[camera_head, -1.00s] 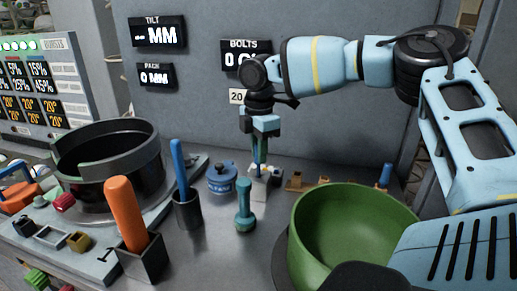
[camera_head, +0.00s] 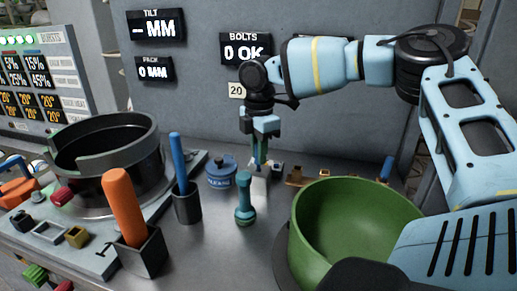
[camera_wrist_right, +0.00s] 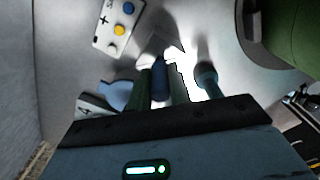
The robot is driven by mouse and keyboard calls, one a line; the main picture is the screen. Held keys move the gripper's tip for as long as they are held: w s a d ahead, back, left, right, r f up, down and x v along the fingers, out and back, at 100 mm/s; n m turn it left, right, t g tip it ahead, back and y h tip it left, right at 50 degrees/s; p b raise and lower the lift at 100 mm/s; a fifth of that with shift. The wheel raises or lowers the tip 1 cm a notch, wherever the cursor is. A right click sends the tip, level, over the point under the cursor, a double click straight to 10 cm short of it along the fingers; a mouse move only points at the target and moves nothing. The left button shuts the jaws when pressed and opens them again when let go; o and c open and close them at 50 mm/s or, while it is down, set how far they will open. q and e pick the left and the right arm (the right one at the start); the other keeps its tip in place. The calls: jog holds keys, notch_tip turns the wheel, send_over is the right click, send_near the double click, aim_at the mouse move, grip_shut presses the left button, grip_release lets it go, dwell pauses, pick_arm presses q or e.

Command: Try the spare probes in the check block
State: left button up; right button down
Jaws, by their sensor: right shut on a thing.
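My right gripper (camera_head: 260,158) points straight down behind the teal dumbbell-shaped piece. Its green fingers are shut on a slim dark blue probe (camera_wrist_right: 160,78), which shows between them in the right wrist view. A small pale block (camera_head: 259,188), which looks like the check block, stands directly below the fingertips. The block is washed out in the right wrist view, and I cannot tell whether the probe's tip is in it. A pale plate (camera_wrist_right: 113,30) with blue and yellow round spots lies beyond the fingers in that view. My left gripper is not in view.
A blue lidded jar (camera_head: 221,172) stands left of the block, and the teal dumbbell-shaped piece (camera_head: 245,203) stands in front. A large green bowl (camera_head: 350,235) fills the right front. Blue and orange handles stand in dark holders at left. A grey wall with displays closes the back.

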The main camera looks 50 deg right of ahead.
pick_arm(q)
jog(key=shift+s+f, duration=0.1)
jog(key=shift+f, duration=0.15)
pick_arm(e)
jog(key=shift+f, duration=0.4)
jog(key=shift+f+b, duration=0.35)
jog(key=shift+f, duration=0.1)
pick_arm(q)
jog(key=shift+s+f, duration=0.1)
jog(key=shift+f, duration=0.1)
pick_arm(e)
jog(key=c, duration=1.2)
grip_release()
notch_tip(320, 180, up, 3)
jog(key=shift+f, duration=0.2)
notch_tip(320, 180, up, 4)
jog(key=shift+f, duration=0.1)
jog(key=shift+r, duration=0.75)
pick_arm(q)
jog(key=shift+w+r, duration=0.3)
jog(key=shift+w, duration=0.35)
